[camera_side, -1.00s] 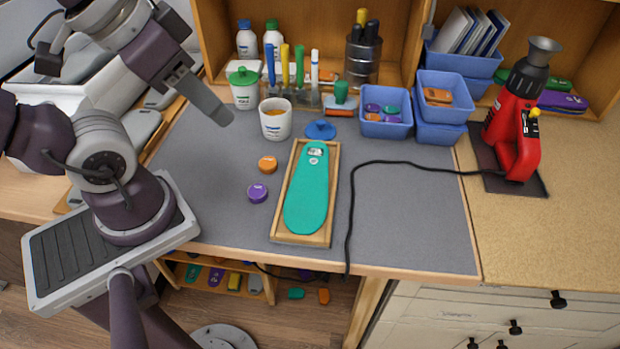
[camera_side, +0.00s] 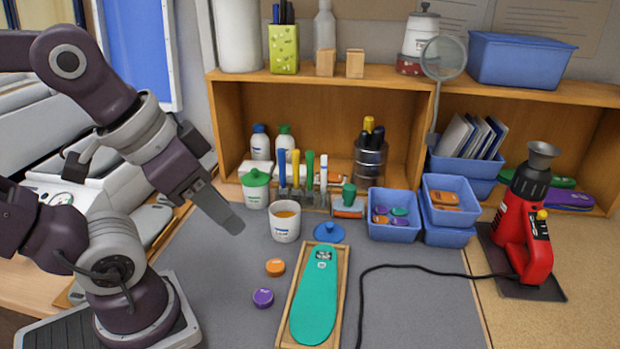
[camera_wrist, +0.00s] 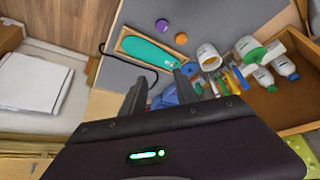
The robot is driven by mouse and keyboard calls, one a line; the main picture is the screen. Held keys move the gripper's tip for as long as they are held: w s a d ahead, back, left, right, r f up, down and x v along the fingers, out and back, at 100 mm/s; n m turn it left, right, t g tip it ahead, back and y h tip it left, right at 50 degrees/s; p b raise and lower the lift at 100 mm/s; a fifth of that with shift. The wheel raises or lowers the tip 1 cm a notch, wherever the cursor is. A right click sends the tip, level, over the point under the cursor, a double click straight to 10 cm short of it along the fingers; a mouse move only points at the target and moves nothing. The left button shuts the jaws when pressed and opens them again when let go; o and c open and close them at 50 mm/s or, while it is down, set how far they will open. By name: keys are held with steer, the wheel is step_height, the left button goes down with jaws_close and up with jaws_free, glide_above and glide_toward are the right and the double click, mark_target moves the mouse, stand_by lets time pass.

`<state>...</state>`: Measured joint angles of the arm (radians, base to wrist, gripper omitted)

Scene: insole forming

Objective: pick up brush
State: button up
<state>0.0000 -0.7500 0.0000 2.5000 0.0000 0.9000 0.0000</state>
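Several upright handled tools (camera_side: 302,178) in blue, yellow, green and white stand in a rack at the back of the grey mat. They also show in the wrist view (camera_wrist: 228,78). A squat green-handled tool (camera_side: 348,196) stands just right of them. I cannot tell for certain which is the brush. My gripper (camera_side: 236,224) hangs above the mat, left of the white cup (camera_side: 285,226), apart from the tools. In the wrist view my gripper (camera_wrist: 163,86) has its two fingers apart, with nothing held between them.
A teal insole (camera_side: 316,300) lies in a wooden tray. Orange (camera_side: 275,267) and purple (camera_side: 263,298) discs lie left of it. A green-lidded jar (camera_side: 256,190) and blue bins (camera_side: 395,229) stand behind. A black cable (camera_side: 400,267) runs to the red heat tool (camera_side: 525,230).

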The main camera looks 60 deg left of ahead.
steer(key=shift+o, duration=0.8)
